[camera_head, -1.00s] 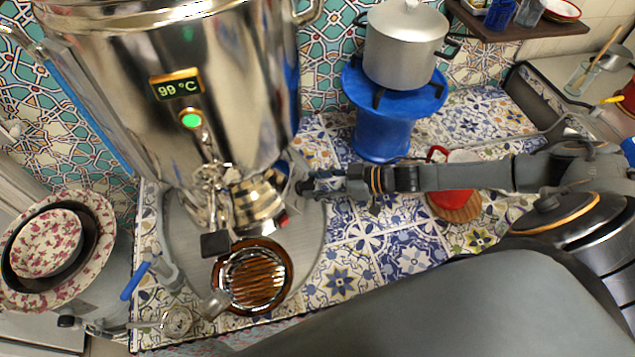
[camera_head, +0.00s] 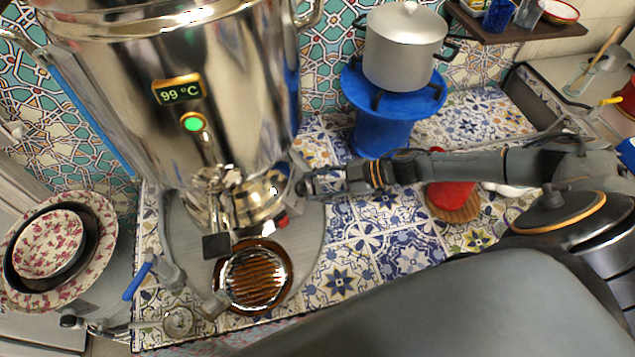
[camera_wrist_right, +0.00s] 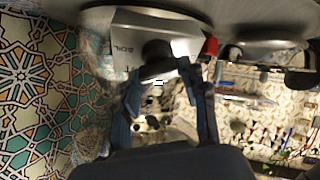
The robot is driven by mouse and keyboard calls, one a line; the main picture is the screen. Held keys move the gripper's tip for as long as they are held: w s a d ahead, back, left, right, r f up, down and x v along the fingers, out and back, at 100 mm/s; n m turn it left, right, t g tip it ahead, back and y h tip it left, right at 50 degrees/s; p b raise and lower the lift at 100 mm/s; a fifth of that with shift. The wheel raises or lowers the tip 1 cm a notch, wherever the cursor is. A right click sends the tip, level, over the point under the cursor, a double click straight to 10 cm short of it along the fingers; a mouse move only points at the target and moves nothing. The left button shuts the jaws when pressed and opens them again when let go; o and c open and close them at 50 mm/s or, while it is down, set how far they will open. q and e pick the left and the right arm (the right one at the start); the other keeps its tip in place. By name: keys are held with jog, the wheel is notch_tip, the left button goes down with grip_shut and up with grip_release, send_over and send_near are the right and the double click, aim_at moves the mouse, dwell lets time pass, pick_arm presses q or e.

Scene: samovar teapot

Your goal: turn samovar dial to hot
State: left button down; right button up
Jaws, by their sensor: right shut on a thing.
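The samovar (camera_head: 240,90) is a large shiny metal urn at the left of the head view. Its display (camera_head: 179,92) reads 99 °C, with a green light below it. My right gripper (camera_head: 306,186) reaches in from the right to the samovar's lower right side. In the right wrist view, its two fingers (camera_wrist_right: 170,84) close around the dark dial (camera_wrist_right: 158,50), in front of a pale plate (camera_wrist_right: 130,46) with dark lettering. The dial's setting is not readable. The dial is hidden in the head view. My left gripper is not in view.
A drip tray (camera_head: 253,278) lies below the samovar's tap (camera_head: 216,240). A grey pot (camera_head: 403,48) sits on a blue stand (camera_head: 378,132) behind my right arm. A red object (camera_head: 448,196) lies below that arm. Patterned bowls (camera_head: 50,240) are at the left.

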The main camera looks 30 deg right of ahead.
jog(key=n+g, duration=0.1)
jog(key=n, duration=0.2)
jog(key=n+p, duration=0.1)
jog(key=n, duration=0.2)
jog(key=shift+n+g, duration=0.3)
jog(key=shift+g, duration=0.1)
dwell(0.3)
jog(key=o, duration=1.1)
jog(key=shift+o, duration=0.2)
jog(key=v, duration=1.2)
